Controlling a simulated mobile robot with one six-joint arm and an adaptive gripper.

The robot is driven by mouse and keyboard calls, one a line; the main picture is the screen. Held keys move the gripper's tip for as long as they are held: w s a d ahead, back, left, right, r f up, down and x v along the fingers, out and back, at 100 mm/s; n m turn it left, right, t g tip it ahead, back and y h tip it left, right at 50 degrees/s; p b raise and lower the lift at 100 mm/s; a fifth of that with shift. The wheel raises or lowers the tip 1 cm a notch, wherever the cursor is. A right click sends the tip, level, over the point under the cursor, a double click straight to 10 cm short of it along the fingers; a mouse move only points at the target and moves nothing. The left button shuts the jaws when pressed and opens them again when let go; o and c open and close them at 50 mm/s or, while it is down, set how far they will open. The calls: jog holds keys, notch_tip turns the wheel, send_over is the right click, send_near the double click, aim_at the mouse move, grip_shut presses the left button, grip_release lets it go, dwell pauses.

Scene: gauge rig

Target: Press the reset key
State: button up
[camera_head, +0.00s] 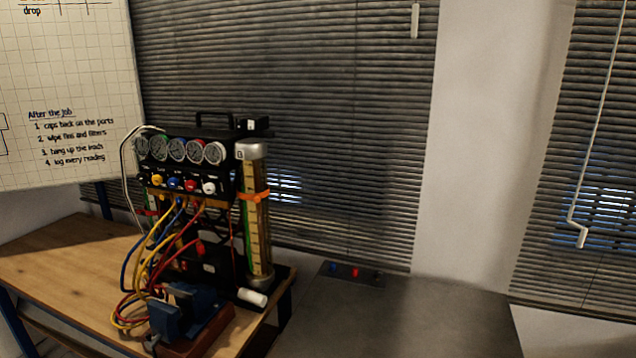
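No label reading reset can be made out, so I cannot tell which part is the reset key. A small dark plate (344,279) at the back of the grey surface carries a blue button (333,267) and a red button (355,272). The black gauge rig (192,185) stands on the wooden table to the left. It has a row of round dials (177,149) and, below them, yellow, blue, red and white knobs (209,187). My gripper is not in view.
A clear column (256,215) with an orange band stands at the rig's right. Blue, yellow and red hoses (140,268) loop in front. A blue vise-like block (190,310) and a white cylinder (252,297) sit near the wooden table's (60,262) edge. The grey surface (420,315) is mostly clear.

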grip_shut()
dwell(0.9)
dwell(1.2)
